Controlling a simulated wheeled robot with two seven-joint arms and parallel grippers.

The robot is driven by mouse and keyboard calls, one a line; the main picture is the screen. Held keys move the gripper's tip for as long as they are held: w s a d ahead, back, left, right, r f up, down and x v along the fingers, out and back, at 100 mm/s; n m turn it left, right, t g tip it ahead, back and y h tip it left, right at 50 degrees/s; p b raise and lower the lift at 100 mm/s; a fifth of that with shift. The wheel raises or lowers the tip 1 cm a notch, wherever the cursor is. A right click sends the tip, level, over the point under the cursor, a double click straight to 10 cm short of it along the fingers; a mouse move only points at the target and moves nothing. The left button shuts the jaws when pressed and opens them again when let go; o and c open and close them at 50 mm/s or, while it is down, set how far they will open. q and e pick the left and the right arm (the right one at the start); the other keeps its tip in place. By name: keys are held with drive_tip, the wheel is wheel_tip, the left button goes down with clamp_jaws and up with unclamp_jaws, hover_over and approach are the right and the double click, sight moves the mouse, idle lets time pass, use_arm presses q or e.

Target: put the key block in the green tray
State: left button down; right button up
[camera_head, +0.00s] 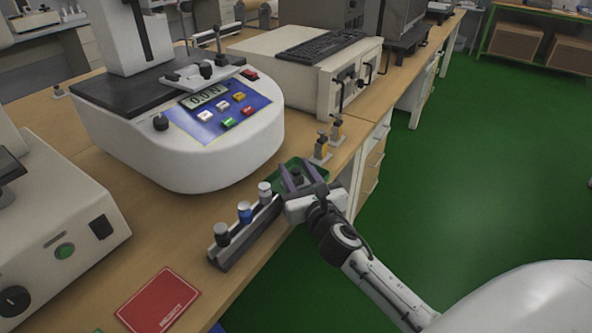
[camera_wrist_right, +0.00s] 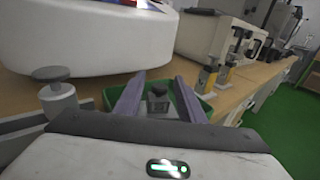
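The green tray (camera_head: 286,181) lies on the wooden bench near its front edge; its rim also shows in the right wrist view (camera_wrist_right: 207,98). A small dark grey block (camera_wrist_right: 158,97), which looks like the key block, stands in the tray on a lighter grey base. It shows small and partly hidden in the head view (camera_head: 297,177). My right gripper (camera_head: 300,170) reaches over the tray from the front right. Its two purple-grey fingers (camera_wrist_right: 159,79) are spread on either side of the block, with a visible gap on each side. My left gripper is out of view.
A rack (camera_head: 246,232) with several grey and blue knobbed cylinders stands close left of the tray. Yellow-and-black parts (camera_head: 321,148) stand behind it. A white instrument (camera_head: 190,130) fills the bench at the back left. A red booklet (camera_head: 158,301) lies in front.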

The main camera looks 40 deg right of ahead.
drive_tip(key=shift+r, duration=0.1)
drive_tip(key=v, duration=1.2)
